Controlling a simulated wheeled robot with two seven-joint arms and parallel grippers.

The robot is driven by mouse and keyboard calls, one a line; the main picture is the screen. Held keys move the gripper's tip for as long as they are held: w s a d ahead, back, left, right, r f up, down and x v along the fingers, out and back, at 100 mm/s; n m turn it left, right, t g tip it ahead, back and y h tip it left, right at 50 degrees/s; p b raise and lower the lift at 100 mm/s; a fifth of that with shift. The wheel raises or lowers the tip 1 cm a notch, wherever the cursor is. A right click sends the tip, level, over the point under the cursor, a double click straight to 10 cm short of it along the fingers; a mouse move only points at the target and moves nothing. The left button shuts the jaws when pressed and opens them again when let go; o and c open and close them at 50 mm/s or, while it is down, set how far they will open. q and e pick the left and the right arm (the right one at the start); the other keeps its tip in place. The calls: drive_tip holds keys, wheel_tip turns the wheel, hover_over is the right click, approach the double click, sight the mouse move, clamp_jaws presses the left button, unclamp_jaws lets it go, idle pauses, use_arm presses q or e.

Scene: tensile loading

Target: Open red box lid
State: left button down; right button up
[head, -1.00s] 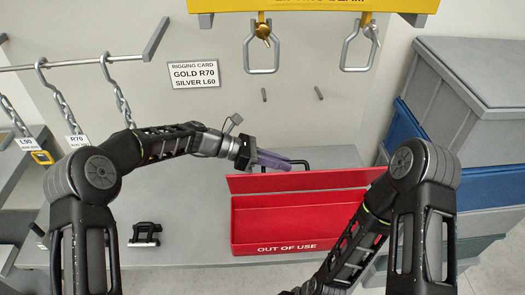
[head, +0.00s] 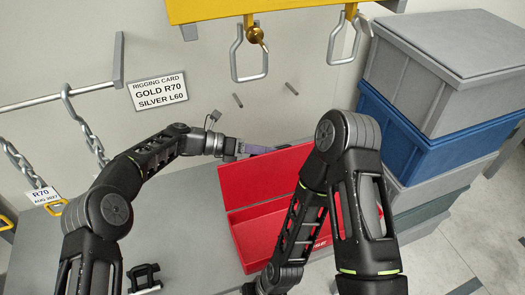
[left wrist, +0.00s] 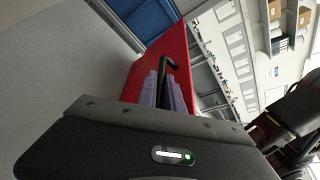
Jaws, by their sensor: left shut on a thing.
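The red box (head: 243,249) sits on the grey bench. Its red lid (head: 258,180) stands raised at the back, and part of the dark red inside shows below it. My left gripper (head: 262,150) is at the lid's far top edge. In the left wrist view its purple-grey fingers (left wrist: 163,92) are shut on the black lid handle (left wrist: 170,63), with the red lid (left wrist: 150,72) just beyond. My right arm crosses in front of the box and hides its right part; the right gripper is out of view.
Grey and blue crates (head: 430,120) are stacked at the right. A yellow beam (head: 270,10) with hanging metal shackles (head: 250,52) is above. Chains (head: 85,130) hang at the left. A small black bracket (head: 144,278) lies on the bench (head: 185,215) near the front.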

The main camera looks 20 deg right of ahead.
use_arm(q)
drive_tip(key=c, duration=1.8)
unclamp_jaws()
drive_tip(key=shift+o, duration=0.2)
drive_tip(key=shift+r, duration=0.1)
wheel_tip(320, 180, up, 10)
drive_tip(key=shift+f+b, duration=0.1)
drive_tip(key=shift+b, duration=0.9)
drive_tip(key=shift+s+f, duration=0.1)
drive_tip(key=shift+s, duration=0.05)
